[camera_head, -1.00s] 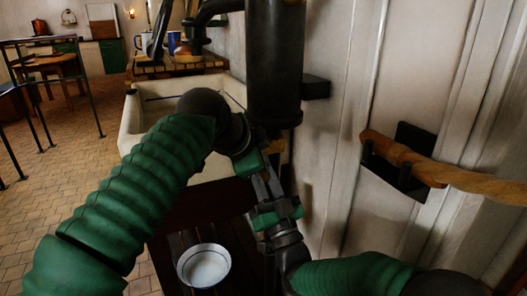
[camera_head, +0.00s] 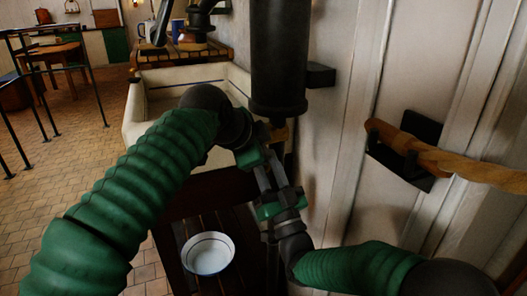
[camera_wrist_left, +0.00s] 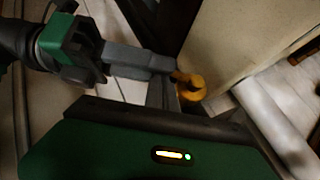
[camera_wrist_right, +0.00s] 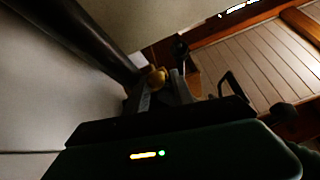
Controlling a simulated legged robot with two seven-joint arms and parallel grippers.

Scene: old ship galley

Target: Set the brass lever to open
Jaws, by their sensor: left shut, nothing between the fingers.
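The brass lever (camera_head: 279,133) shows as a small yellow piece just below a black upright cylinder, partly hidden by my grippers. In the left wrist view its rounded brass end (camera_wrist_left: 191,87) lies just beyond the fingertips of my right gripper; touching or apart, I cannot tell. It also shows in the right wrist view (camera_wrist_right: 156,78), at the tips of the fingers. My left gripper (camera_head: 264,181) is shut and empty, just below the brass. My right gripper (camera_head: 274,177) is close against it from below; its finger gap is unclear.
The black cylinder (camera_head: 280,60) hangs close above both grippers. A pale sink (camera_head: 135,122) stands to the left, and a white bowl (camera_head: 208,253) sits on dark slats below. A wooden bar (camera_head: 450,163) on a black bracket is on the right wall.

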